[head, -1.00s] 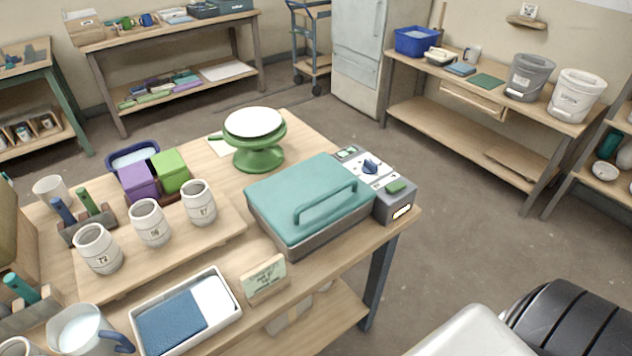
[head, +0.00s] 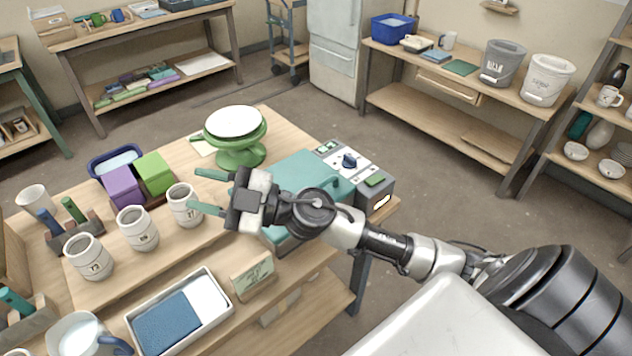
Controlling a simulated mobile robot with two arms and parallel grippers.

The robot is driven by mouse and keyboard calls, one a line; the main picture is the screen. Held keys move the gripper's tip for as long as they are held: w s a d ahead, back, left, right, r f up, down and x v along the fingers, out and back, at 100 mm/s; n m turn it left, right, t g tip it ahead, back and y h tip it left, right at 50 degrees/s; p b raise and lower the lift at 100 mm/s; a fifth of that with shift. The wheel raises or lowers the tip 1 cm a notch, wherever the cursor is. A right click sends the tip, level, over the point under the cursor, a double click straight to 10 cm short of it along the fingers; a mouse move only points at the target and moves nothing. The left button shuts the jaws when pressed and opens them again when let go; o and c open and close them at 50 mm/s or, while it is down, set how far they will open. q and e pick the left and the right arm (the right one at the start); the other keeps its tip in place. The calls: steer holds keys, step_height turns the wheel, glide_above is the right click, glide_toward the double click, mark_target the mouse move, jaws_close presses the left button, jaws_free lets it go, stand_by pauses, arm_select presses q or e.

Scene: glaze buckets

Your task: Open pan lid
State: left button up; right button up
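The pan is a rectangular grey vessel with a teal lid (head: 300,168) on the worktable, beside a grey control box. The lid sits on the pan and looks closed. My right gripper (head: 194,190) is open, with two teal fingers spread apart and pointing left. It is left of the lid in the picture, over the area by the right-hand white jar, and nothing shows between its fingers. My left gripper is not in view.
White jars (head: 137,229) stand on a board left of the gripper. A green turntable (head: 239,152) stands behind it. The control box (head: 376,192) adjoins the pan.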

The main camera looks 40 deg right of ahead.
steer(key=f+n+g, duration=0.2)
steer(key=n+g, duration=0.2)
steer(key=g, duration=0.2)
steer(key=m+g+h, duration=0.4)
steer(key=g+h, duration=0.1)
steer(key=h, duration=1.2)
glide_toward(315, 187)
steer(key=f, duration=0.3)
steer(key=w+f+p, duration=0.1)
steer(key=f, duration=0.1)
steer(key=f+p, duration=0.1)
steer(key=f, duration=0.2)
steer(key=shift+w+f, duration=0.3)
jaws_close()
